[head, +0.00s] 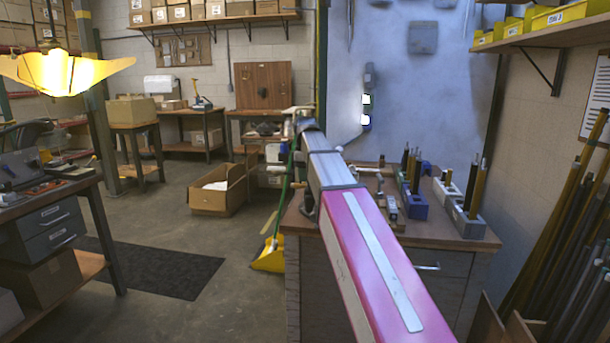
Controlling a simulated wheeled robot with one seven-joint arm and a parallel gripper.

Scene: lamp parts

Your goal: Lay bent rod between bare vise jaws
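My arm reaches from the lower right toward the middle of the head view, over the left side of a wooden workbench (458,236). My gripper (297,114) is at its far end, small and partly hidden by the arm. I cannot see whether its fingers are open or shut, or whether they hold anything. Small metal parts (388,204) lie on the bench just right of my arm. I cannot make out a vise with bare jaws or a bent rod among them, and my arm covers part of the bench top.
Blue and grey holders (464,222) with upright rods stand on the bench's right. A yellow dustpan or broom head (269,257) is on the floor left of the bench. A lit lamp shade (65,73) hangs at upper left. A dark mat (160,268) lies on open floor.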

